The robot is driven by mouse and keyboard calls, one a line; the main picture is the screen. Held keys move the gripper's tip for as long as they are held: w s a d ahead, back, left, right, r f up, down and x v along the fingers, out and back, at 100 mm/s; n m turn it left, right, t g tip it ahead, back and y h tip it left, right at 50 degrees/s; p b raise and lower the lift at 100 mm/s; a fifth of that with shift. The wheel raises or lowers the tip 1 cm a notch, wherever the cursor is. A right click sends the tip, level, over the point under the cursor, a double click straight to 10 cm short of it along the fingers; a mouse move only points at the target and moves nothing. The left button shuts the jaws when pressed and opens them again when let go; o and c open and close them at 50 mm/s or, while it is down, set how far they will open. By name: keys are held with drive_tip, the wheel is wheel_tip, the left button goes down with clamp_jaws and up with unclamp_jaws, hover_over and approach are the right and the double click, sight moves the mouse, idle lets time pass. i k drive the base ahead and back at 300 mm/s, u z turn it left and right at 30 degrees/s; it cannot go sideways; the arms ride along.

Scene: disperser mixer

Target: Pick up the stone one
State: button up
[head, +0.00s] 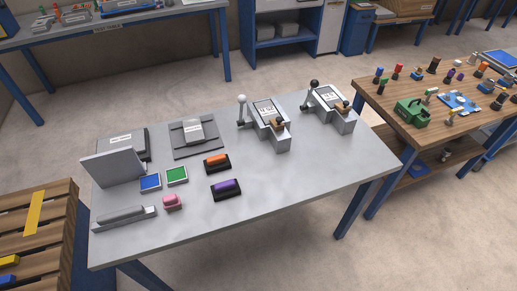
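No thing in the head view is plainly marked as the stone one, and I cannot tell which is meant. On the grey table (290,190), grey pieces are a long low bar (124,218) at the front left, a tilted panel (112,167), and a flat plate with a labelled block (196,130). Two grey lever devices (268,124) (331,109) stand at the back right, one with a white knob, one with a black knob. An orange-handled piece (216,162), a purple-handled piece (226,188) and a small pink piece (172,202) are near the middle. My gripper is not in view.
A blue pad (150,182) and a green pad (177,175) lie beside the panel. The grey table's right front is clear. A wooden table (440,125) at right holds several small knobbed tools and a green device (411,112). A wooden pallet (30,245) is at left.

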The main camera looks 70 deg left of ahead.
sight(219, 163)
drive_tip(key=i, duration=0.65)
drive_tip(key=u, duration=4.6)
drive_tip(key=i, duration=0.1)
drive_tip(key=z, duration=3.05)
drive_tip(key=k, duration=0.2)
drive_tip(key=u, duration=3.6)
drive_tip(key=k, duration=0.1)
drive_tip(key=z, duration=0.85)
drive_tip(key=i, duration=1)
drive_tip(key=u, duration=0.3)
